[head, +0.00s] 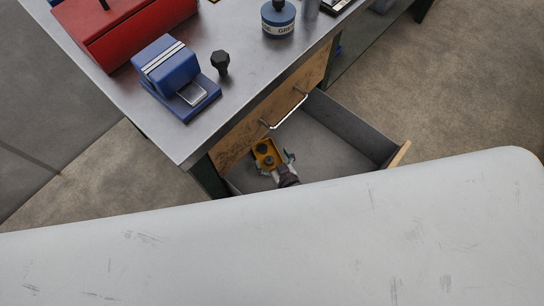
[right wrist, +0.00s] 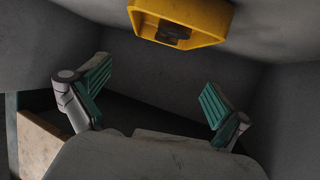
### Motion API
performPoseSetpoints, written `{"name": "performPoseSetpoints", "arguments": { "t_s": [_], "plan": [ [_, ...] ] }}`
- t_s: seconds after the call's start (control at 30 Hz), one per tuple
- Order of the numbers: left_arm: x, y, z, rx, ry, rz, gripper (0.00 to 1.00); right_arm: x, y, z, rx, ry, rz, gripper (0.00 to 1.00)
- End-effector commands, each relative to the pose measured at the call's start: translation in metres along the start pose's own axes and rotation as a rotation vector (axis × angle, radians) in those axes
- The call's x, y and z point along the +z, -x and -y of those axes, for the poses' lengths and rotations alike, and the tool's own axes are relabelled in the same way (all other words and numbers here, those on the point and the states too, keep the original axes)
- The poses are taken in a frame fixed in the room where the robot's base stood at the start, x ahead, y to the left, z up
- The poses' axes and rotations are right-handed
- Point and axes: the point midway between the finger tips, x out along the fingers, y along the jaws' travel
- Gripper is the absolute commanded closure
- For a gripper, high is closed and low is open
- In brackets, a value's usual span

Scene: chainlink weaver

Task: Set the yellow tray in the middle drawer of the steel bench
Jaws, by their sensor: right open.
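The yellow tray (head: 266,147) is inside the open drawer (head: 345,128) of the steel bench (head: 232,30), near the drawer's left end. Dark round parts sit in the tray. The open drawer is below a closed wooden drawer front with a metal handle. My right gripper (head: 275,167) is inside the drawer, at the tray's near side. In the right wrist view, its two green-padded fingers (right wrist: 156,85) are spread wide with nothing between them. The tray (right wrist: 203,18) is beyond the fingertips, apart from them. My left gripper is not in view.
On the bench top are a red toolbox (head: 120,27), a blue block-like device (head: 172,72), a black knob (head: 220,62) and a blue labelled can (head: 278,20). The drawer floor right of the tray is clear. A pale scuffed surface hides the foreground.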

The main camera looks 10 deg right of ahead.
Motion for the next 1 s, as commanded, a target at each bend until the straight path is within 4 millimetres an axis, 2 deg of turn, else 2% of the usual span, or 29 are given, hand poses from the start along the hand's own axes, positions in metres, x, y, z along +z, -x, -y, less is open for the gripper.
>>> {"name": "performPoseSetpoints", "arguments": {
  "t_s": [0.07, 0.3, 0.5, 1.0],
  "plan": [
    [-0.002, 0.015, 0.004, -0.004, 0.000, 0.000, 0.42, -0.014, 0.005, 0.000, 0.000, -0.001, -0.001, 0.00],
    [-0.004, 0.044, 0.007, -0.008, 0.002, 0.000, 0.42, -0.013, 0.051, 0.000, -0.001, 0.001, 0.001, 0.00],
    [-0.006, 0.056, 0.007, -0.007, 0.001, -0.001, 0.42, -0.011, 0.074, 0.001, -0.001, 0.000, 0.000, 0.00],
    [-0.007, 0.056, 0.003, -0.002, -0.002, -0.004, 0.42, -0.008, 0.078, 0.000, 0.000, 0.000, -0.001, 0.00]
  ]
}}
